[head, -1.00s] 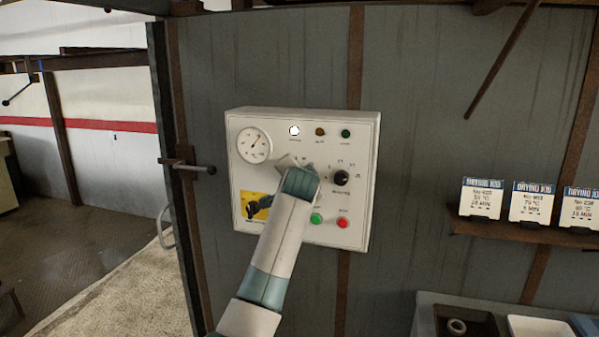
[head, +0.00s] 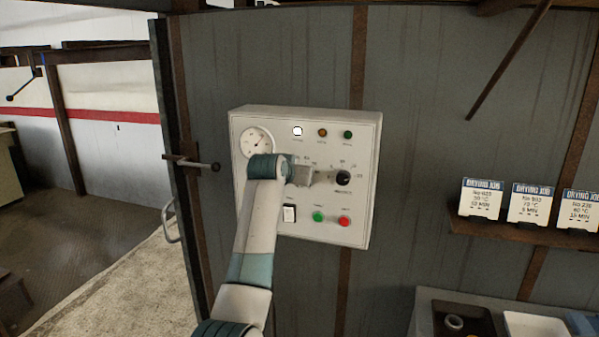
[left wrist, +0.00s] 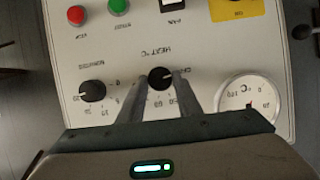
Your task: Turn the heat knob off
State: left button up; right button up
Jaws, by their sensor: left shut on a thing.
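The black heat knob (left wrist: 161,77) sits under the lettering "HEAT °C" in the wrist view, which shows the panel upside down. My left gripper (left wrist: 160,88) has one finger on each side of this knob and is shut on it. The knob's exact setting is too small to read. In the head view my left gripper (head: 301,172) is at the middle of the white control panel (head: 362,215), and it and my arm hide the heat knob. My right gripper is not in view.
A black minutes knob (head: 343,178) is close to the gripper's right. A round gauge (head: 256,142) is at upper left; lamps (head: 322,132) line the top. Below are a white switch (head: 289,213), a green button (head: 318,217) and a red button (head: 344,221).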

pick_arm(q)
jog(key=shift+f, duration=0.2)
dwell(0.4)
jog(key=o, duration=1)
jog(key=shift+o, duration=0.2)
jog(key=shift+r, duration=0.1)
jog(key=b+v, duration=0.7)
jog(key=v, duration=1)
jog(key=shift+a, duration=0.3)
